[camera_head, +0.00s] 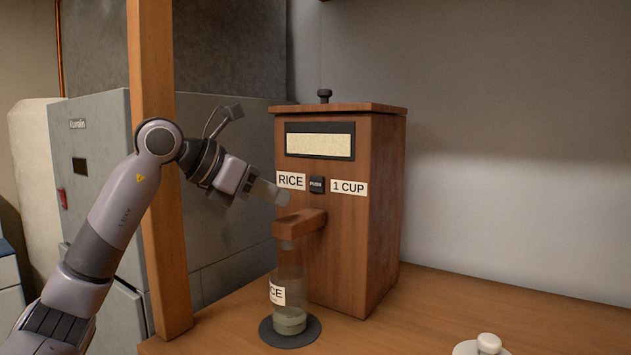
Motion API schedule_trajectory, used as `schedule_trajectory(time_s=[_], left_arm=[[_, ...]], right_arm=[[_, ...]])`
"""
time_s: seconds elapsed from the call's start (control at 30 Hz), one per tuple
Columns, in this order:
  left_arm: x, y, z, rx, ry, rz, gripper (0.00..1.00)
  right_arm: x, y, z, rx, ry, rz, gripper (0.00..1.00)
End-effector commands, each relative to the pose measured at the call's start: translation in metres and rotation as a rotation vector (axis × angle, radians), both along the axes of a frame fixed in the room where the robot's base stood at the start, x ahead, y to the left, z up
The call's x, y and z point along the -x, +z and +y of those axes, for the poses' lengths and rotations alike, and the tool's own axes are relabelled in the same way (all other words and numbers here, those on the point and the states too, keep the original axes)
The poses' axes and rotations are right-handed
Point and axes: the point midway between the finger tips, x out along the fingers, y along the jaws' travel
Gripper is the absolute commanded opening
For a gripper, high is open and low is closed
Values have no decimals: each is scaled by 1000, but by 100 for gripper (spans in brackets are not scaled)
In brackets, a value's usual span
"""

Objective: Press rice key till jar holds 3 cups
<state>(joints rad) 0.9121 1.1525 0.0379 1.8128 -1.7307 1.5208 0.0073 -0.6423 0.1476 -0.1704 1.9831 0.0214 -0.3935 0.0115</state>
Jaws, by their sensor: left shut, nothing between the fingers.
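A wooden rice dispenser (365,230) stands on the counter, with labels "RICE" and "1 CUP" on its front. Between the labels is a black key (317,184) marked "PUSH". A clear jar (290,262) with a partly visible label stands upright under the wooden spout (299,222), on a dark round mat (309,335). A shallow pale layer lies at the jar's bottom. My left gripper (284,198) is shut and empty, just left of the key and apart from it, in front of the lower edge of the RICE label. My right gripper is not in view.
A wooden post (158,90) rises at the left, behind my left arm. A grey cabinet (98,160) stands behind it. A white lid with a knob (487,344) lies at the front right. The counter right of the dispenser is clear.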

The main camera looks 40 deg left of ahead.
Motion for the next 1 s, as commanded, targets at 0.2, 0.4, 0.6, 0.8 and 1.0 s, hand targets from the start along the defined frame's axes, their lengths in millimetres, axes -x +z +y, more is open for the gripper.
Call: schedule_trajectory(time_s=[0.2,0.4,0.6,0.8,1.0], left_arm=[[-32,6,2,5,-3,2,0],[-57,5,6,1,-1,3,0],[-71,2,7,1,-2,1,0],[-74,0,8,-1,-1,1,0],[-74,0,8,0,-1,0,0]], right_arm=[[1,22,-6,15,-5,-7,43],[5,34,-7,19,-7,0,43],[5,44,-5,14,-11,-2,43],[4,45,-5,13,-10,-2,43],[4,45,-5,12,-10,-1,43]])
